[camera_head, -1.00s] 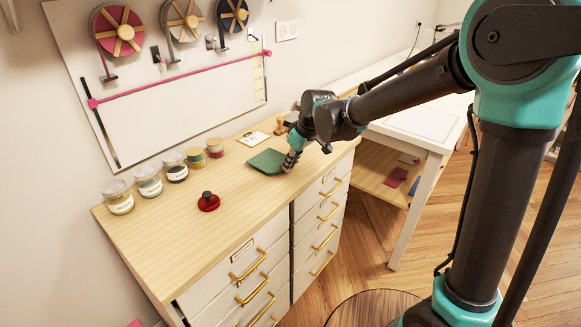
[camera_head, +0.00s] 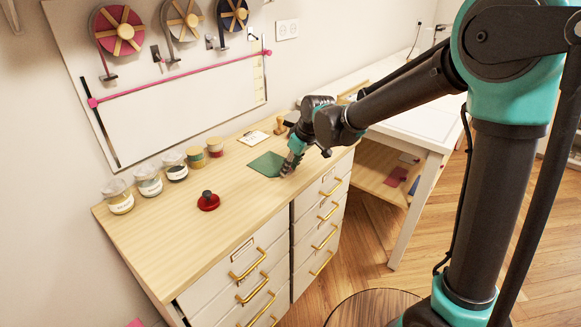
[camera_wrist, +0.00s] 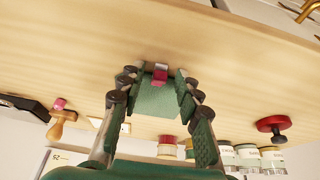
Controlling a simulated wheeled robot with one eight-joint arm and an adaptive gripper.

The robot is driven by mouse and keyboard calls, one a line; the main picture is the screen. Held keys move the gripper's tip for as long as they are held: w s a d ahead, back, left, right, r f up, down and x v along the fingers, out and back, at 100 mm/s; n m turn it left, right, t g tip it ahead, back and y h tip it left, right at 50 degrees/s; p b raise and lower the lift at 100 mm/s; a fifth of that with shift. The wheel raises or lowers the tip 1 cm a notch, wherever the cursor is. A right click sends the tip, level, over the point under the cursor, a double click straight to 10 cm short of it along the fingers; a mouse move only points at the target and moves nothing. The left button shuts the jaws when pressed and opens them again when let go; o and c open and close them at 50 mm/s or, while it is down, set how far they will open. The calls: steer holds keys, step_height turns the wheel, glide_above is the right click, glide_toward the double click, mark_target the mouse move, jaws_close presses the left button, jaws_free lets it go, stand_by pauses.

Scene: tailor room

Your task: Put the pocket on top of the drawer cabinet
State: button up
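The pocket (camera_head: 267,164) is a flat green piece of cloth. It lies on the wooden top of the drawer cabinet (camera_head: 243,204), towards its right end. My gripper (camera_head: 287,172) is low over the cabinet top, at the pocket's right edge. In the wrist view, the fingers of my gripper (camera_wrist: 158,85) stand apart, with the green pocket (camera_wrist: 153,98) showing between and beyond them. A small pink and white piece (camera_wrist: 160,73) shows at the pocket's edge there. Whether the fingertips touch the cloth is hard to tell.
Several jars (camera_head: 149,181) stand along the cabinet's back edge. A red, black-knobbed object (camera_head: 208,201) sits in the middle. A white table (camera_head: 408,124) stands to the right. The cabinet's front top is clear.

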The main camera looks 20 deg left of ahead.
steer(key=v, duration=1.2)
steer(key=d+f+m+t+h, duration=0.1)
steer(key=d+f+m, duration=0.25)
steer(key=d, duration=0.55)
steer(key=d+f+m+h, duration=0.15)
steer(key=d+f, duration=0.25)
steer(key=d, duration=0.6)
steer(key=s+d+f+m, duration=0.2)
steer(key=s+d+f, duration=0.1)
steer(key=d, duration=0.3)
steer(key=s+d+f+m+t+h, duration=0.1)
steer(key=s+d+f+m, duration=0.2)
steer(key=s+d, duration=0.2)
steer(key=s+d+f+m, duration=0.3)
steer(key=s+d+f, duration=0.1)
steer(key=d, duration=0.3)
steer(key=shift+s+d+h, duration=0.35)
steer(key=shift+s, duration=0.05)
steer(key=shift+f, duration=0.1)
